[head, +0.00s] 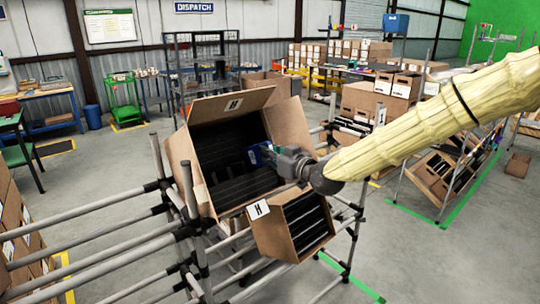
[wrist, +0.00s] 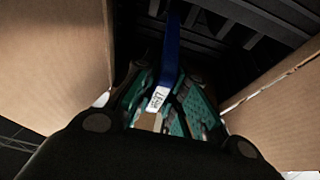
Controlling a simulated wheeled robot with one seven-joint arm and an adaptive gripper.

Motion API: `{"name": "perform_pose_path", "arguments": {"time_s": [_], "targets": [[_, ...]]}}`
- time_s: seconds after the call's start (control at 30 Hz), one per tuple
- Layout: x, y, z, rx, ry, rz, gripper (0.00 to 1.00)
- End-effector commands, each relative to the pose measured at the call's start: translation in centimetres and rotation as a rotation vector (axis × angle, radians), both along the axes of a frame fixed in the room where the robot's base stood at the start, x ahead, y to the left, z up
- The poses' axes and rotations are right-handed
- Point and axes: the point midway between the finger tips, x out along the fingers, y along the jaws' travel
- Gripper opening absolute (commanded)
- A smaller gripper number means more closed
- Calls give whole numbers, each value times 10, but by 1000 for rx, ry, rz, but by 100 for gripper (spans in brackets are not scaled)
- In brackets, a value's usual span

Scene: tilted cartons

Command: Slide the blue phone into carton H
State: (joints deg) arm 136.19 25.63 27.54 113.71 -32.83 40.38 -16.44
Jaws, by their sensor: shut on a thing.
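Carton H is a large tilted brown carton (head: 181,158) with open flaps, black slotted inside, and an H label on its raised back flap. My gripper (head: 272,158) reaches into its opening from the right. It is shut on the blue phone (head: 256,156), which shows only partly at the fingertips. In the wrist view the phone (wrist: 172,50) is a narrow blue strip between the teal finger pads (wrist: 165,100), with a white label near its lower end. Dark dividers lie beyond it at the upper right. Whether the phone's far end is inside a slot, I cannot tell.
Grey rack tubes (head: 95,220) surround the cartons. In the wrist view carton walls (wrist: 55,60) stand close on both sides of my gripper.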

Motion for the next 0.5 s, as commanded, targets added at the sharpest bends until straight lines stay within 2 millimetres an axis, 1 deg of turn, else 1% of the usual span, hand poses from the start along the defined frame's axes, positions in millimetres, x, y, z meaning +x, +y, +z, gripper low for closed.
{"name": "perform_pose_path", "arguments": {"time_s": [0.5], "targets": [[10, 8, -6, 0, -1, 0, 0]]}}
